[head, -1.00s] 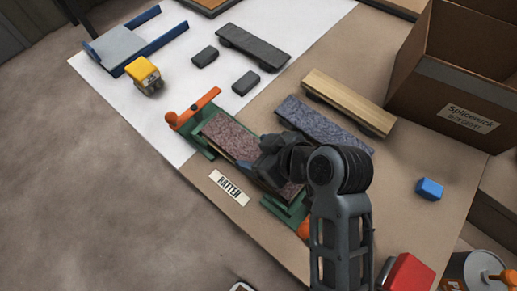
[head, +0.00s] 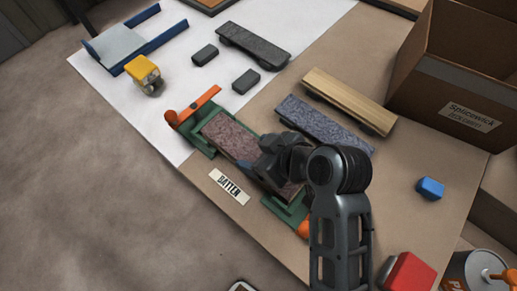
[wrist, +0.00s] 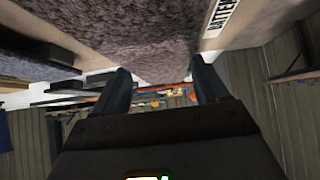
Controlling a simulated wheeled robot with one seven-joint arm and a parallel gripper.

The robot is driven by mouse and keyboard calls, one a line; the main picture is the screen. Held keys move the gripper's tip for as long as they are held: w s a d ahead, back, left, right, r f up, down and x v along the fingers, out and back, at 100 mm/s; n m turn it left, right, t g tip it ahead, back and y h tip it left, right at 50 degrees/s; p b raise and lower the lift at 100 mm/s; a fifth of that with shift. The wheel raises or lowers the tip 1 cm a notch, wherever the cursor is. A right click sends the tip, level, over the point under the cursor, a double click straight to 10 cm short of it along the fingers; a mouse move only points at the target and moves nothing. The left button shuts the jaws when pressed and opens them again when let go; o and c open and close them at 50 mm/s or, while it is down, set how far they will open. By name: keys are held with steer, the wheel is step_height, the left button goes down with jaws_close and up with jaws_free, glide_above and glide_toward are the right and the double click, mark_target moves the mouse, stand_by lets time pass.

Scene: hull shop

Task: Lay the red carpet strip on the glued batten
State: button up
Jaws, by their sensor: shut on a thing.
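The red carpet strip (head: 228,135), a mottled dull red, lies lengthwise along the green fixture (head: 196,140) with orange handles at its ends. It also fills the upper middle of the wrist view (wrist: 140,40). My gripper (head: 262,167) is shut on the strip, with one finger at each side edge in the wrist view (wrist: 163,85). The batten is hidden under the strip and my gripper, so I cannot see its glue or whether the strip touches it. A white card reading BATTEN (head: 229,188) lies beside the fixture.
A blue-grey carpet strip (head: 322,124) and a pale wooden plank (head: 348,98) lie close to the right. A cardboard box (head: 450,85), blue block (head: 430,188) and red block (head: 407,273) stand farther right. A yellow-topped item (head: 143,72) is at upper left.

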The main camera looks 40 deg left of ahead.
steer(key=shift+f, duration=0.2)
stand_by(0.4)
steer(key=o, duration=1.1)
steer(key=shift+r+p, duration=3)
steer(key=shift+r, duration=0.55)
